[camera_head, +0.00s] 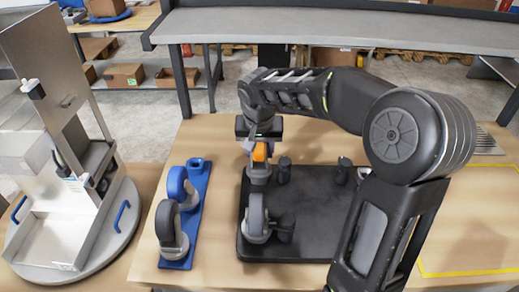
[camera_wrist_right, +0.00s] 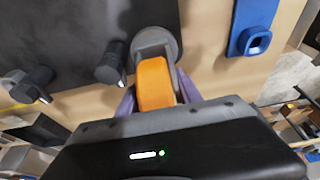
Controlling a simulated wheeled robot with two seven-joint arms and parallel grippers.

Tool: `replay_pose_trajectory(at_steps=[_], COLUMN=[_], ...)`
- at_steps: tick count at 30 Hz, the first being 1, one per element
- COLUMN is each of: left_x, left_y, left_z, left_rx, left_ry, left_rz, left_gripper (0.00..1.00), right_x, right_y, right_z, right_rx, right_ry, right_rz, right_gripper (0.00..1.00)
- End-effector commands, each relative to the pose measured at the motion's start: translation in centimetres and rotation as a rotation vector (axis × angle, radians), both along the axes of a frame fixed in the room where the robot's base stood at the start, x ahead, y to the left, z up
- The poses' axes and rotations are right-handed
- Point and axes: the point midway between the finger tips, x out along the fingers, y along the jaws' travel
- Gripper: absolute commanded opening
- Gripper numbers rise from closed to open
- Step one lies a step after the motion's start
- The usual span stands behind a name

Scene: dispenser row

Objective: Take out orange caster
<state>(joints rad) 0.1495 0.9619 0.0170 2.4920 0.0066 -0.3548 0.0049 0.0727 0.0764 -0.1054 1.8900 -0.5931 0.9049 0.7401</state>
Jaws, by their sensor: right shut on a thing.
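The orange caster (camera_wrist_right: 155,82) has an orange wheel in a grey fork with a round grey base. In the head view it shows as a small orange patch (camera_head: 259,153) under my right gripper, at the back left of the black tray (camera_head: 310,250). My right gripper (camera_wrist_right: 155,98) is shut on the caster, its fingers either side of the wheel. The caster's base appears to be at the tray's edge; I cannot tell whether it touches the tray. My left gripper is not in view.
A grey-wheeled caster (camera_head: 257,222) and dark pegs (camera_head: 284,170) stand on the black tray. A blue rack (camera_head: 198,205) to its left holds a blue caster (camera_head: 177,188) and a grey one (camera_head: 166,227). A metal dispenser (camera_head: 65,235) stands far left. A yellow-outlined area (camera_head: 470,272) lies right.

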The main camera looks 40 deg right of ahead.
Motion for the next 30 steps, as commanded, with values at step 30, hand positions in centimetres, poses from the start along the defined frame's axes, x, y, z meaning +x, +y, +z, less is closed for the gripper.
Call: replay_pose_trajectory(at_steps=[30], left_x=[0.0], left_y=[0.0], left_z=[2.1], left_rx=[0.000], left_ry=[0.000], left_rz=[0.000], left_gripper=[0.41], right_x=[0.1], right_y=[0.0], right_z=[3.4], right_rx=[0.000], right_ry=[-0.003], right_rz=[0.001], right_gripper=[0.00])
